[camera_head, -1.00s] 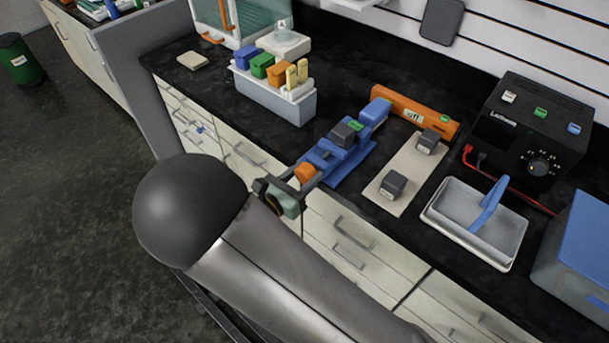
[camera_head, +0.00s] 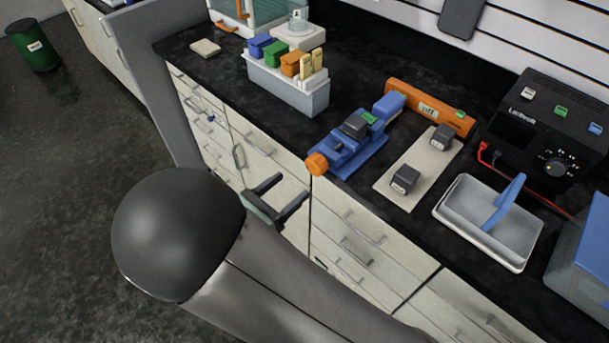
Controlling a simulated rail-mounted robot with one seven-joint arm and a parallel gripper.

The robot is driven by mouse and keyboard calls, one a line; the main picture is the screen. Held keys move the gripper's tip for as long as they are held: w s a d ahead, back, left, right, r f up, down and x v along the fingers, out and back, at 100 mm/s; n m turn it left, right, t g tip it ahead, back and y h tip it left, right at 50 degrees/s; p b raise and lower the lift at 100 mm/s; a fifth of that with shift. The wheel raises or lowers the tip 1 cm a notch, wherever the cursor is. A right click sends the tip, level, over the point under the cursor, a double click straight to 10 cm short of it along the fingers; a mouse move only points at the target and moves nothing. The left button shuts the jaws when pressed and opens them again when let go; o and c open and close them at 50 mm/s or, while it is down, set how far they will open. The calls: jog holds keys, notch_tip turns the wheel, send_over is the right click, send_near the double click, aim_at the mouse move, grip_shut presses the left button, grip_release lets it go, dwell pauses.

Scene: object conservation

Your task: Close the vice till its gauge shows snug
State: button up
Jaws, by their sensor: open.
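The blue vice (camera_head: 352,155) lies on the dark bench top near the front edge, with an orange round knob (camera_head: 316,163) at its front end. A dark grey block (camera_head: 354,126) and a small green piece (camera_head: 369,118) sit at the vice's jaws; I cannot read a gauge on it at this size. My gripper (camera_head: 293,186) is open and empty, in front of the drawers, to the lower left of the knob and apart from it. My own arm covers the lower middle of the view.
An orange bar with a small display (camera_head: 428,110) lies behind the vice. A beige board (camera_head: 405,187) with two dark blocks is to its right, then a grey tray (camera_head: 470,245) with a blue tool. A bin of coloured boxes (camera_head: 290,90) stands to the left. Bare bench lies between bin and vice.

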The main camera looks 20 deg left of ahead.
jog(key=v, duration=0.8)
jog(key=shift+b, duration=0.45)
jog(key=w+d+r+m+g+h, duration=0.1)
jog(key=w+d+m+g, duration=0.2)
jog(key=d+m+g, duration=0.6)
jog(key=w+d+r+m+g+h, duration=0.15)
jog(key=d+m+g, duration=0.3)
jog(key=d, duration=0.85)
jog(key=s+d+r+m+g+y, duration=0.1)
jog(key=s+d+m+y, duration=0.1)
jog(key=d+m+y, duration=0.3)
jog(key=s+d+r+m+g+y, duration=0.1)
jog(key=d+m+y, duration=0.5)
jog(key=m, duration=0.7)
jog(key=s+d+r, duration=0.1)
jog(key=s, duration=0.1)
jog(key=shift+s+r, duration=0.25)
jog(key=shift+s, duration=0.05)
